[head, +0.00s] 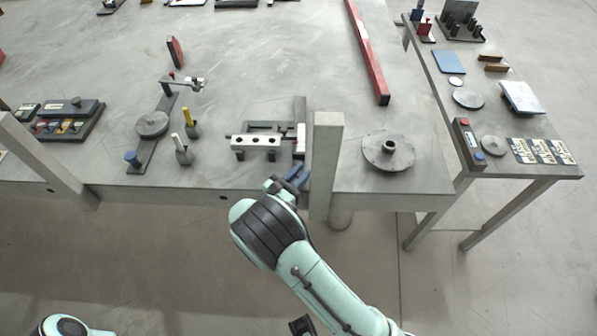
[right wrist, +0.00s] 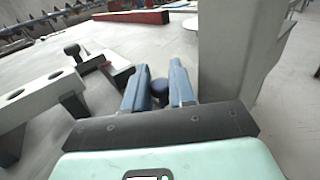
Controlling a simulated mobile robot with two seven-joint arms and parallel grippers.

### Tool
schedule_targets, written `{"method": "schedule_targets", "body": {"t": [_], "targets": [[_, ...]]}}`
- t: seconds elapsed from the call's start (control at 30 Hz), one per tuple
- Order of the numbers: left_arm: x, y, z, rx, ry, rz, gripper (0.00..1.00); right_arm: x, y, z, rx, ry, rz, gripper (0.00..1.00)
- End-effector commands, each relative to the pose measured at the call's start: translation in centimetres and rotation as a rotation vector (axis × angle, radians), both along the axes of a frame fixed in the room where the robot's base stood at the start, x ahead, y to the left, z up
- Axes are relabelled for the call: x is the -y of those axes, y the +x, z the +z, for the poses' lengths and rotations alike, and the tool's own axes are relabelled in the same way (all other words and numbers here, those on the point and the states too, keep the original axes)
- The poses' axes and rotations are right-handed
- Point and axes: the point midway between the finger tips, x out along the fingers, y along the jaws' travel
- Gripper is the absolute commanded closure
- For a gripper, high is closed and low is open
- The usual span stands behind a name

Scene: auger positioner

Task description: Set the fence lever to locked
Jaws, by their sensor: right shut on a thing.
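My right gripper (head: 292,178) is at the table's front edge, just left of a tall grey post. In the right wrist view, its blue fingers (right wrist: 161,78) stand either side of a dark round knob (right wrist: 159,89) and are shut on it. The knob looks like the end of the fence lever; the rest of the lever is hidden. The pale fence bar (head: 268,142), with round holes, is just left of and beyond the gripper; it also shows in the right wrist view (right wrist: 38,92). Whether the lever is locked cannot be told. My left gripper is out of view.
The grey post (head: 325,165) rises close to the gripper's right side. A round flanged disc (head: 388,151) lies right of it. A long red beam (head: 368,52) lies further back. Yellow-topped and white-topped pegs (head: 182,150) stand left of the fence. The tabletop behind the fence is mostly clear.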

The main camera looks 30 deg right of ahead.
Motion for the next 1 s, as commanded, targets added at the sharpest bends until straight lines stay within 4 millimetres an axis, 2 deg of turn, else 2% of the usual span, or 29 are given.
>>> {"method": "schedule_targets", "body": {"t": [0.27,0.3,0.33,0.37,0.77,1.0], "targets": [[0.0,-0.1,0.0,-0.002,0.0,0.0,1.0,0.0,0.0,0.0,0.003,0.002,0.007,1.0],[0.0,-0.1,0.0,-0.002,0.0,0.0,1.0,0.0,0.0,0.0,0.003,0.002,0.007,0.69],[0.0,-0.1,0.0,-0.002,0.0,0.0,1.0,0.0,0.0,0.1,0.003,0.002,0.007,0.59],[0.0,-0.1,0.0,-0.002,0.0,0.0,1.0,0.0,0.0,0.1,0.003,0.002,0.007,0.56],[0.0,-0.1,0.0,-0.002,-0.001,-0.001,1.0,0.0,0.0,0.0,0.002,0.002,0.004,0.56],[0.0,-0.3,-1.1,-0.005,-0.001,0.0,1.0,-0.4,0.4,-0.2,0.009,0.0,-0.084,0.56]]}}
